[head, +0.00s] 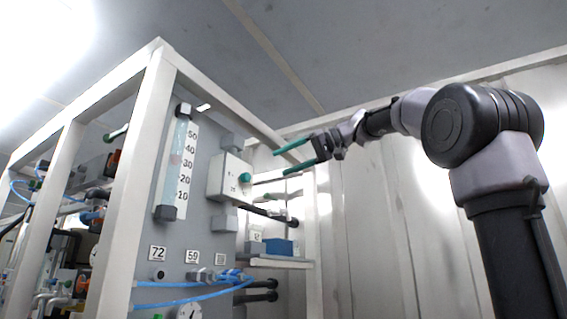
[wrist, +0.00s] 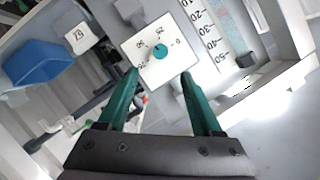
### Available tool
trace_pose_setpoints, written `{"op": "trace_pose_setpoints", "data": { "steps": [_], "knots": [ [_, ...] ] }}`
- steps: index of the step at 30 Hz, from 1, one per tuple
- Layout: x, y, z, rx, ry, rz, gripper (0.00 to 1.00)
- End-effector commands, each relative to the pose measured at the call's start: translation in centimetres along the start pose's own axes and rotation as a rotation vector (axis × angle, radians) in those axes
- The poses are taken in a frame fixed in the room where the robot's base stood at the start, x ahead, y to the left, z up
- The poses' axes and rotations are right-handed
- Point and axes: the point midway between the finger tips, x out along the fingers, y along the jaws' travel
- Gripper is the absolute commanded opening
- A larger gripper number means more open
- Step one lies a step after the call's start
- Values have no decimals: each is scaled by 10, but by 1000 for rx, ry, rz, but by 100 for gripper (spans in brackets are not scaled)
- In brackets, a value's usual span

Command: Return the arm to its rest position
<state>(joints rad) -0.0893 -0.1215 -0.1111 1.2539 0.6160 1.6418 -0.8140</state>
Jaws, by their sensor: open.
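My gripper (head: 292,158) has green fingers and is raised beside the grey panel in the head view. In the wrist view my gripper (wrist: 161,82) is open, with nothing between its fingers. A white box with a green knob (head: 245,178) sits on the panel, near the fingertips in the picture. In the wrist view the same knob (wrist: 160,52) shows beyond and between the fingertips, with a numbered scale around it. The gap between fingers and box cannot be told exactly.
A white frame (head: 151,150) surrounds the panel. A flow tube with a scale (head: 175,165) is left of the knob box. A blue bin (head: 281,246) sits on a shelf (head: 275,262). Blue hoses (head: 190,300) run below. Open room lies before the ribbed wall (head: 365,240).

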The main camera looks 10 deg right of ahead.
Motion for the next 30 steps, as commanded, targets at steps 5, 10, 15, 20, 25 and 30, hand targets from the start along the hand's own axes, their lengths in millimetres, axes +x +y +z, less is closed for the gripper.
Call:
{"op": "trace_pose_setpoints", "data": {
  "steps": [5,10,15,20,25,30],
  "knots": [
    [0,0,0,0,0,0,67],
    [0,0,0,0,0,0,67],
    [-1,16,19,52,-3,60,67],
    [-8,68,88,203,-11,258,67],
    [-21,136,199,352,-16,519,67],
    [-38,192,308,428,-13,740,67]
  ]
}}
